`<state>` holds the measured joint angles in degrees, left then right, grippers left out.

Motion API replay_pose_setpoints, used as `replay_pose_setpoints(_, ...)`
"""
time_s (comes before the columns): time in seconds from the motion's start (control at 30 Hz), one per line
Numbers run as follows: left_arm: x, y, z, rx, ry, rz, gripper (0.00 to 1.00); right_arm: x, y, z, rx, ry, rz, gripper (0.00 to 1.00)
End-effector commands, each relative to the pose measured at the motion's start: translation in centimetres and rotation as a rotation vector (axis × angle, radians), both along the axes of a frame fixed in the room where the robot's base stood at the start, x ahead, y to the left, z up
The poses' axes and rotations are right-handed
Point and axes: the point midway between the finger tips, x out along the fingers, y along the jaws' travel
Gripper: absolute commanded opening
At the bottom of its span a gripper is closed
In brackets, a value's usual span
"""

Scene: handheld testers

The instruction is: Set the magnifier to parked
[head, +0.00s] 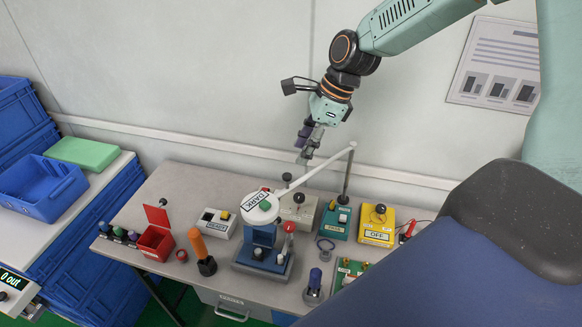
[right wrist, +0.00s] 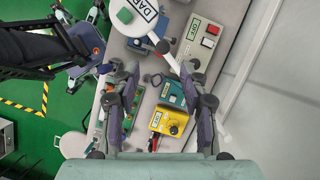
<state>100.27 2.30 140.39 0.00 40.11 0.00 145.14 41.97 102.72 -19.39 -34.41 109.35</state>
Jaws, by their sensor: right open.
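The head hangs over the blue fixture at the bench's middle. In the right wrist view the head (right wrist: 135,17) is at the top, label partly cut off. My right gripper (head: 305,152) is open and empty, above and behind the magnifier arm, apart from the head. Its fingers (right wrist: 165,95) show spread in the wrist view. My left gripper is not seen.
The grey bench (head: 212,277) holds several testers. A yellow OFF box (head: 377,228) and a teal box (head: 337,220) stand near the post. A red open box (head: 155,242) and an orange-handled tool (head: 198,245) are left. Blue crates (head: 50,190) stand further left. The wall is behind.

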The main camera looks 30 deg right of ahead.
Motion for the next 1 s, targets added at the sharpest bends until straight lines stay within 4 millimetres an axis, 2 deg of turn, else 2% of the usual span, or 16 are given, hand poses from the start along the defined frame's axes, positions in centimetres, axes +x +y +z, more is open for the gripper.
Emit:
replay_pose_setpoints(0.3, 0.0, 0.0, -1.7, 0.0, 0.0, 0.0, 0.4, 1.0, 1.4, -4.8, -0.004, 0.002, -0.002, 0.44)
replay_pose_setpoints(0.5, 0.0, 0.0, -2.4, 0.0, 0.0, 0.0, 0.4, 1.6, 2.1, -6.6, -0.004, -0.001, -0.002, 0.44)
replay_pose_setpoints(0.87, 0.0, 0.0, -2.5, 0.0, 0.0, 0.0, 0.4, 1.7, 2.3, -6.9, -0.003, -0.002, -0.002, 0.44)
replay_pose_setpoints(1.0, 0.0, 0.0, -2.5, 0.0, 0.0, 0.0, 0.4, 1.7, 2.3, -6.9, -0.003, -0.002, -0.002, 0.32)
